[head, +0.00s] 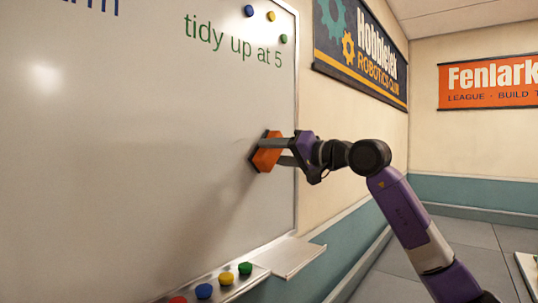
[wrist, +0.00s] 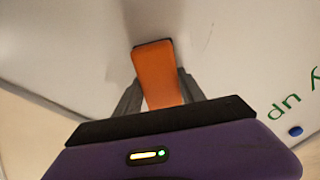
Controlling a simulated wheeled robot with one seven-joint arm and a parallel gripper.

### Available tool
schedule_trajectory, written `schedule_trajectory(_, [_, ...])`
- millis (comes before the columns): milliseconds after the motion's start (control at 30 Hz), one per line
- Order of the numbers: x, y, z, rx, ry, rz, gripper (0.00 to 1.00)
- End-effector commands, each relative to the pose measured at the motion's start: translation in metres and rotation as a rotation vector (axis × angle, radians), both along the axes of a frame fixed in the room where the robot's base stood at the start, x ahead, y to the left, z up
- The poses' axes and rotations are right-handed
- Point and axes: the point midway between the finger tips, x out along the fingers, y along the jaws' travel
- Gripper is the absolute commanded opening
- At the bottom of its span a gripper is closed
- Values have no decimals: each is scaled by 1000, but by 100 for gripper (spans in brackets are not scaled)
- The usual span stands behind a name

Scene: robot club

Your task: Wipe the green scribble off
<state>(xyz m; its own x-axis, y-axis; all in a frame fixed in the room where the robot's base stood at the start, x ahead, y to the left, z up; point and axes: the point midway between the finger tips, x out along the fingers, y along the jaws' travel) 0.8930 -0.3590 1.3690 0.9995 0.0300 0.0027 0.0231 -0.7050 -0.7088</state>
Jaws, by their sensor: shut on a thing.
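The whiteboard (head: 120,150) fills the left of the head view. Green writing "tidy up at 5" (head: 232,42) stands near its upper right; part of it also shows at the right of the wrist view (wrist: 297,98). I see no separate green scribble, only this lettering. My gripper (head: 285,153) is shut on an orange eraser (head: 267,151) with a dark pad. The eraser is at the board's right part, below the writing, its pad facing the board; I cannot tell whether it touches. In the wrist view the orange eraser (wrist: 157,75) sits between my fingers.
Blue writing (head: 90,8) is cut off at the top left. Round magnets (head: 271,16) sit at the board's upper right corner. Several coloured pieces (head: 204,291) lie on the tray below, beside an empty ledge (head: 290,257). The board's middle is clear.

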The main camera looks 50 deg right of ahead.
Motion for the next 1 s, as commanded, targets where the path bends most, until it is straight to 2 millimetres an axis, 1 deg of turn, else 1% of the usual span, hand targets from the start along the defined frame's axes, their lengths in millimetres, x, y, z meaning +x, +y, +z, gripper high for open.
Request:
schedule_trajectory(133, [0,-3,0,-1,0,0,14])
schedule_trajectory(300, [3,-2,-1,-2,-1,-1,15])
schedule_trajectory(700, [1,30,-2,-3,0,3,14])
schedule_trajectory(1000, [0,40,-1,-2,0,3,14])
